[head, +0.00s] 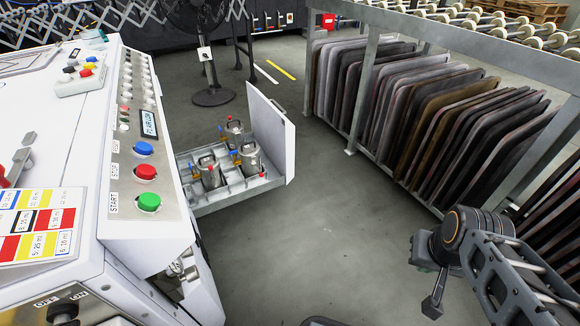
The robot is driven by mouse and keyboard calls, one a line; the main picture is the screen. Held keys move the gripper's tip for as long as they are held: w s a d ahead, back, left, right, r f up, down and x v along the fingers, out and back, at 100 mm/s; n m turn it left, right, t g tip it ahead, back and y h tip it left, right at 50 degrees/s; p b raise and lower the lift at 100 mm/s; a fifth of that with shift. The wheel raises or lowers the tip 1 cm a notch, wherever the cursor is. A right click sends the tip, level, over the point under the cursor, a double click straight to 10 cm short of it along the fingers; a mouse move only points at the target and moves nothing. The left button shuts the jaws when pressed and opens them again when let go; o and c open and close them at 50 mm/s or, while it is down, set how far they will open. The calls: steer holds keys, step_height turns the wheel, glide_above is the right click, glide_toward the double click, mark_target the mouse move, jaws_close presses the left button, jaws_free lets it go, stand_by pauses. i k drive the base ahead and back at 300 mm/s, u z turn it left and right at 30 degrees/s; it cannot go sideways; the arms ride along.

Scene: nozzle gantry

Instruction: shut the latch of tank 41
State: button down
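An open drawer (238,198) juts from the right side of the white machine and holds several metal tanks. One tank (209,174) stands at the front left, another tank (249,160) at the right, and a third tank (233,131) at the back. Small blue, red and brass-coloured fittings stand around them. I cannot read any tank number, so I cannot tell which is tank 41, nor whether any latch is open or shut. My gripper (433,304) appears at the lower right, over the floor, well apart from the drawer. Its fingers are too unclear to judge.
The drawer's tall white front panel (268,131) stands right of the tanks. The white machine's control panel (140,165) with coloured buttons is at left. A rack of plates (435,112) fills the right. A black fan (212,97) stands behind. Grey floor (325,215) between is clear.

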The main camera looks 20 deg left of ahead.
mark_target(248, 164)
steer(key=u, duration=0.25)
steer(key=i, duration=0.75)
steer(key=u, duration=1.2)
steer(key=i, duration=0.4)
steer(key=u, duration=0.4)
